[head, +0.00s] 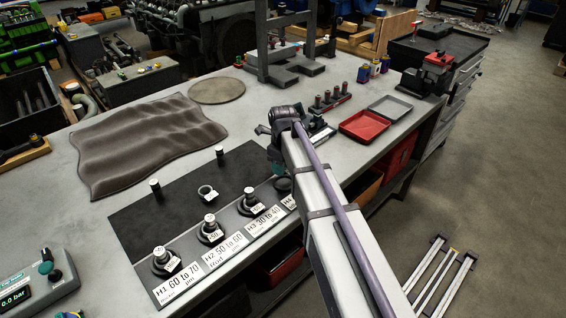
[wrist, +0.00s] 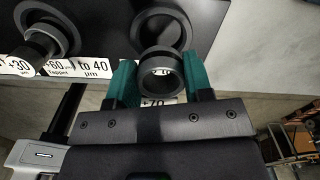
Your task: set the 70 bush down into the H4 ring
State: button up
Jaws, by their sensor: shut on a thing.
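The 70 bush (wrist: 161,75) is a short dark hollow cylinder between the two teal fingers of my gripper (wrist: 160,84) in the wrist view. A tag partly reading 70 shows below it. The H4 ring (wrist: 160,27), dark and open in the middle, lies on the board just beyond the bush. The bush overlaps its near edge in the picture; I cannot tell the height between them. In the head view my gripper (head: 277,167) is at the board's right end, above the H4 ring (head: 284,184), which my arm partly covers. The bush cannot be made out there.
The board (head: 185,262) carries labelled rings H1 to H3, each with a tagged bush standing in it. A loose tagged ring (head: 207,192) and small pegs stand on the black mat (head: 150,215) behind. A red tray (head: 364,126) lies to the right.

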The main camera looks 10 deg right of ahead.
aim_at(284, 186)
jog(key=shift+f+b, duration=2.45)
jog(key=shift+f, duration=0.25)
jog(key=shift+s, duration=0.2)
jog(key=shift+s+f+b, duration=0.25)
jog(key=shift+s+b, duration=0.15)
jog(key=shift+b, duration=0.1)
jog(key=o, duration=0.8)
jog(key=shift+o, duration=0.9)
notch_tip(284, 186, up, 12)
jog(key=p, duration=1.2)
jog(key=shift+w, duration=0.35)
jog(key=shift+w+f, duration=0.1)
jog(key=shift+f, duration=0.05)
